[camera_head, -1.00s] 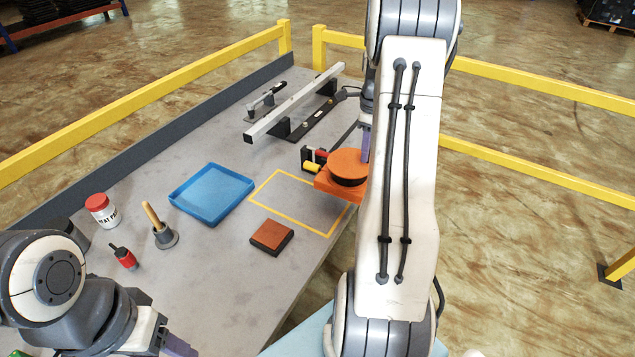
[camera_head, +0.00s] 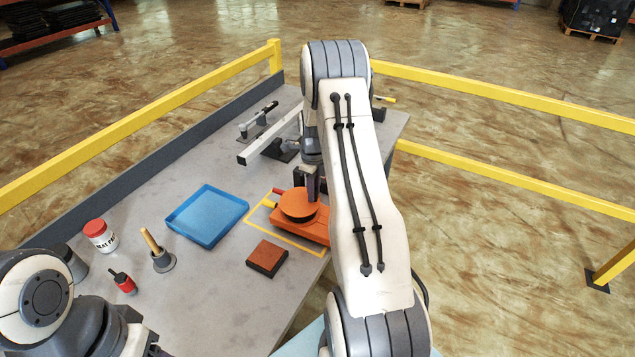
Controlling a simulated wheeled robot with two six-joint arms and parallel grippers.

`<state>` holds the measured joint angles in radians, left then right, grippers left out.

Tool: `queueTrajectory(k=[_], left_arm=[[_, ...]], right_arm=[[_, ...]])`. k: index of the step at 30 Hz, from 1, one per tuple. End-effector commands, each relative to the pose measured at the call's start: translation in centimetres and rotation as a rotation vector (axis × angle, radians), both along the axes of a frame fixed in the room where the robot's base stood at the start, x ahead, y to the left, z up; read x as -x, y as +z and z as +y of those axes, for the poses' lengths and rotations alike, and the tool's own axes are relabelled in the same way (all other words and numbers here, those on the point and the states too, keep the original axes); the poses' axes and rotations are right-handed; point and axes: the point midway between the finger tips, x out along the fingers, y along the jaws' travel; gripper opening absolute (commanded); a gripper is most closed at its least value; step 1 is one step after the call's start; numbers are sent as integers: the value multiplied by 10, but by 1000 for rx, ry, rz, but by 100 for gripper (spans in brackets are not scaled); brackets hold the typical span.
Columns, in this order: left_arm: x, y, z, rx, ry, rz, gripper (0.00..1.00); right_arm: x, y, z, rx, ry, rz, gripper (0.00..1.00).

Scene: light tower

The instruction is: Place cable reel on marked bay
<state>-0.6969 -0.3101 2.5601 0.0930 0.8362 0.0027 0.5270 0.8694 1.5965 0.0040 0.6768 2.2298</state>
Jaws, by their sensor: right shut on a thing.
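The orange cable reel (camera_head: 297,205) with its orange base (camera_head: 305,228) is over the yellow-outlined bay (camera_head: 259,221) on the grey table. It covers much of the bay's right part; the outline shows at its left and front. I cannot tell whether the base touches the table. My right gripper (camera_head: 313,190) is shut on the cable reel from its far right side, and its fingertips are partly hidden. My left arm is at the bottom left; only the edge of its gripper (camera_head: 157,349) shows, and its jaws cannot be made out.
A brown-topped block (camera_head: 267,257) lies just in front of the bay. A blue tray (camera_head: 207,216) is to its left. A red-lidded jar (camera_head: 99,236), a red bottle (camera_head: 123,282) and a brush in a holder (camera_head: 161,255) stand further left. A metal bar (camera_head: 262,143) lies behind.

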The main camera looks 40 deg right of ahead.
Motion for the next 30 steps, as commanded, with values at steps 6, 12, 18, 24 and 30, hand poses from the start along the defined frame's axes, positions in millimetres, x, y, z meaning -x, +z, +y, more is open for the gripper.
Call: queueTrajectory(k=[6, 12, 18, 24, 30], left_arm=[[0, 13, 0, 0, -2, 0, 57], [0, 12, 0, 0, -2, 0, 57], [0, 11, 0, 0, -2, 0, 57], [0, 11, 0, 0, -2, 0, 57], [0, 9, 0, 0, -2, 0, 57]], right_arm=[[-1, -19, -1, 1, 0, -3, 0], [-1, -21, -1, 2, 0, -4, 0], [0, -24, 0, 0, 0, 0, 57], [0, -23, 0, 0, 0, 0, 57], [0, -19, -1, 1, 0, -3, 57]])
